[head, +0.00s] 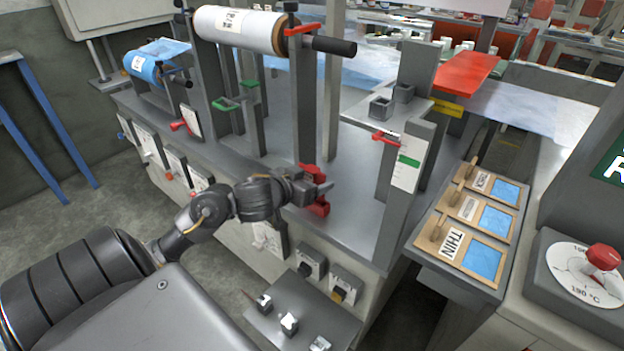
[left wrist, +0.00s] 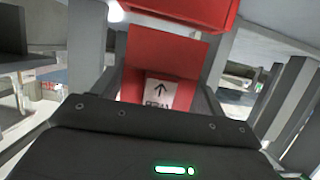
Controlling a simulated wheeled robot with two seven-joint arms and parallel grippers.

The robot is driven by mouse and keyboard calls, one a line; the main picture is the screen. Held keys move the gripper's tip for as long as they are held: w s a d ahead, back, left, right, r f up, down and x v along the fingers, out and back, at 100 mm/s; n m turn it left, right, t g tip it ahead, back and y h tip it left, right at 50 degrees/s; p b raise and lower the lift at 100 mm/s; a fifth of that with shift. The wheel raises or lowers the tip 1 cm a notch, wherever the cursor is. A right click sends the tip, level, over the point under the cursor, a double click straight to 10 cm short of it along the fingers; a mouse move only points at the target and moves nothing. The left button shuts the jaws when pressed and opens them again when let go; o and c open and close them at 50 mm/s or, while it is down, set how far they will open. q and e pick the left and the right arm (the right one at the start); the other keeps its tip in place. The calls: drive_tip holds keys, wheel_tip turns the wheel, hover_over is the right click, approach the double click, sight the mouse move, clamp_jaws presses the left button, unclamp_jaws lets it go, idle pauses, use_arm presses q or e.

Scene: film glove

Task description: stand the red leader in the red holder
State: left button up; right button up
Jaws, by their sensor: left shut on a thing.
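My left gripper (head: 318,188) is at the end of the arm from the left, low over the grey bench and just right of the roll post. It is shut on a red piece (head: 318,206), which I take to be the red leader; red shows below and behind the fingers. In the left wrist view, a red panel (left wrist: 165,48) with a white arrow label faces me, and a red block (left wrist: 185,10) crosses the top. I cannot tell for sure which red part is the holder, or whether they touch. My right gripper is not in view.
A white film roll (head: 238,28) and a blue roll (head: 155,65) are mounted at the back left. Grey posts (head: 405,120) rise to the right of my gripper. A flat red plate (head: 465,72) is beyond them. Sample boards (head: 465,248) and a dial (head: 585,275) are at the right.

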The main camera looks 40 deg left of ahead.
use_arm(q)
drive_tip(key=shift+f+b, duration=0.9)
drive_tip(key=shift+f, duration=0.35)
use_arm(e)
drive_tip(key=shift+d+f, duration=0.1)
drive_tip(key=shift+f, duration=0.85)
use_arm(q)
drive_tip(key=shift+f+b, duration=0.6)
drive_tip(key=shift+f, duration=0.2)
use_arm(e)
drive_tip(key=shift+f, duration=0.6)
use_arm(q)
drive_tip(key=o, duration=1.1)
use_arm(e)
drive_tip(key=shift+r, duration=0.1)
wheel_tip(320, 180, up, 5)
use_arm(q)
drive_tip(key=p+v, duration=0.6)
drive_tip(key=v, duration=0.5)
drive_tip(key=shift+d, duration=0.1)
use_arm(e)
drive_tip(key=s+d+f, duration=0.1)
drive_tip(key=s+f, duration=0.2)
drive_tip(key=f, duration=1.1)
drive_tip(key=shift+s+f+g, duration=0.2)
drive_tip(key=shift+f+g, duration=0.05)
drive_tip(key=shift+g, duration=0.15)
use_arm(q)
drive_tip(key=shift+w, duration=0.1)
